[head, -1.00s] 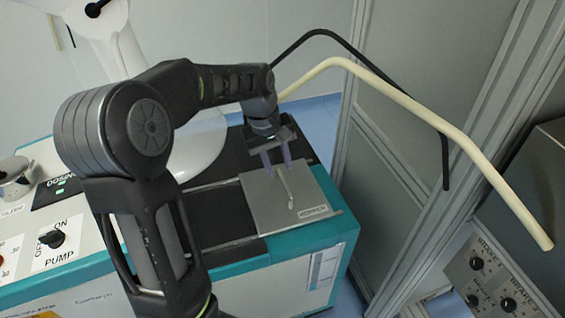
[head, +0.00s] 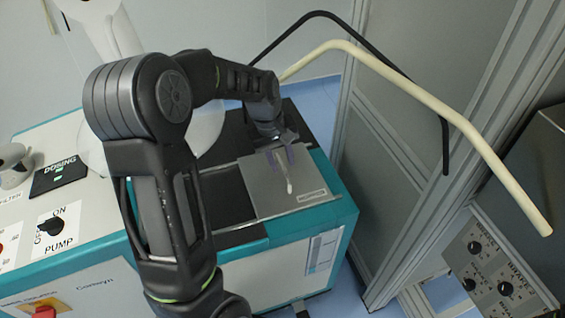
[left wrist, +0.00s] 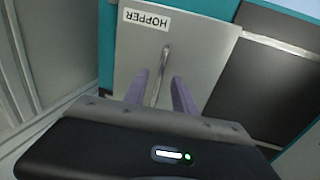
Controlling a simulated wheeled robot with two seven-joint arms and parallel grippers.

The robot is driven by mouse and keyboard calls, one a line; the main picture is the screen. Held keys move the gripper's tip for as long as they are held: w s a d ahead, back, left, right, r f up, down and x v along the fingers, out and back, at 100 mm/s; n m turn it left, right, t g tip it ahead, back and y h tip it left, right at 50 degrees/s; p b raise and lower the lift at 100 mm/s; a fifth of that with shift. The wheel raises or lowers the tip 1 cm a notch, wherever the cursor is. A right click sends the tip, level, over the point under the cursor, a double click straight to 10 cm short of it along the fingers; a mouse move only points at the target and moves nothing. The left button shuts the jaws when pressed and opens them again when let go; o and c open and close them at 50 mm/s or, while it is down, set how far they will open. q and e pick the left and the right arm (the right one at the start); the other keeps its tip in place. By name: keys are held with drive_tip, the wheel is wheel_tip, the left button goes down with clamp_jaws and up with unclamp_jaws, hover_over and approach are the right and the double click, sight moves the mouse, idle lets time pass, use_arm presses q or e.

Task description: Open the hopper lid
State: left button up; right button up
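The hopper lid (head: 265,195) is a flat grey metal plate, lying shut on top of the teal and white machine. It carries a HOPPER label (left wrist: 146,19) and a slim bar handle (head: 289,183). My left gripper (head: 280,154) is just above the lid at the far end of the handle. In the left wrist view its two purple fingers (left wrist: 160,80) are apart, one on each side of the handle (left wrist: 166,52). I cannot tell whether either finger touches it. My right gripper is not in view.
A dark panel (head: 226,196) lies beside the lid. The PUMP knob (head: 52,227) and DOSING panel (head: 60,175) are at the left. A cream bent pipe (head: 430,105) and a black one (head: 445,140) reach across at the right, near a grey frame post (head: 455,160).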

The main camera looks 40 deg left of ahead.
use_arm(q)
drive_tip(key=shift+w+d+f, duration=0.1)
drive_tip(key=shift+f, duration=0.7)
clamp_jaws()
idle(0.9)
